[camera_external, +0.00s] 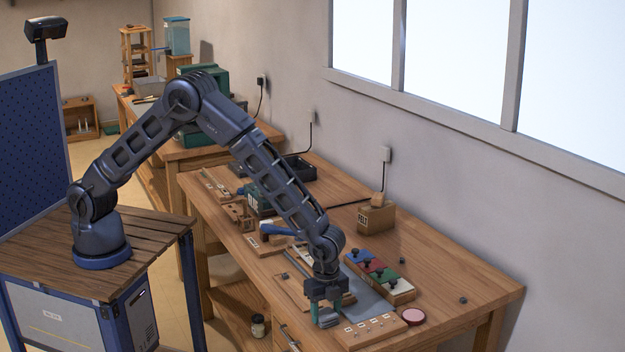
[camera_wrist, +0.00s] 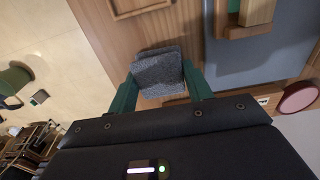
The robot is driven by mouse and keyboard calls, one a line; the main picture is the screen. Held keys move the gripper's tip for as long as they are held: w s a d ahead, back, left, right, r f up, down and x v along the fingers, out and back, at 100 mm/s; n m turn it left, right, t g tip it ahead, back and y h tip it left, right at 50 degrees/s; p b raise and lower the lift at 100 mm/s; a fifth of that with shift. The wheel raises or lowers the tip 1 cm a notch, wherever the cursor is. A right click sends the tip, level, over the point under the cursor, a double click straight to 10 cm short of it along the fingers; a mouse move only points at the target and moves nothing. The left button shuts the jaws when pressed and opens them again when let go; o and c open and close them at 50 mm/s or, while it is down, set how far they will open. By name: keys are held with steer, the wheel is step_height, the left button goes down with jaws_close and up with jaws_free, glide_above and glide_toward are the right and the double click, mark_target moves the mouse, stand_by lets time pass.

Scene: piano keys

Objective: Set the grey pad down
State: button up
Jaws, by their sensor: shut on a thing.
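My gripper (camera_external: 326,312) is low over the front edge of the workbench, near a wooden strip with several small marks. In the wrist view its two green fingers (camera_wrist: 160,88) stand on either side of the grey pad (camera_wrist: 158,70) and are shut on it. The pad is a fuzzy grey block; in the outside view it shows between and below the fingers (camera_external: 328,320). I cannot tell whether its underside touches the bench.
The wooden strip (camera_external: 368,330) lies right of my gripper, with a round pink-rimmed dish (camera_external: 413,316) beyond it. A rack of coloured pads with black knobs (camera_external: 378,274) stands behind. A grey mat (camera_external: 372,300) lies between. The bench's right end (camera_external: 470,290) is mostly clear.

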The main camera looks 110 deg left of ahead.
mark_target(326, 312)
steer(key=o, duration=1)
steer(key=shift+f, duration=0.1)
steer(key=shift+c, duration=0.2)
step_height(326, 312, up, 12)
steer(key=s+a+r+n+t, duration=0.1)
steer(key=s+r+n, duration=0.1)
steer(key=s+r, duration=0.95)
steer(key=s+a+r+n+t, duration=0.1)
steer(key=s+a+r+n, duration=0.1)
steer(key=s+r, duration=1)
steer(key=s+r+n+t, duration=0.1)
steer(key=s+n, duration=0.1)
steer(key=s, duration=1.3)
steer(key=s+a+r+n+t, duration=0.1)
steer(key=s+r+n, duration=0.1)
steer(key=s, duration=1.3)
steer(key=shift+a+n+t, duration=0.3)
steer(key=shift+n, duration=0.2)
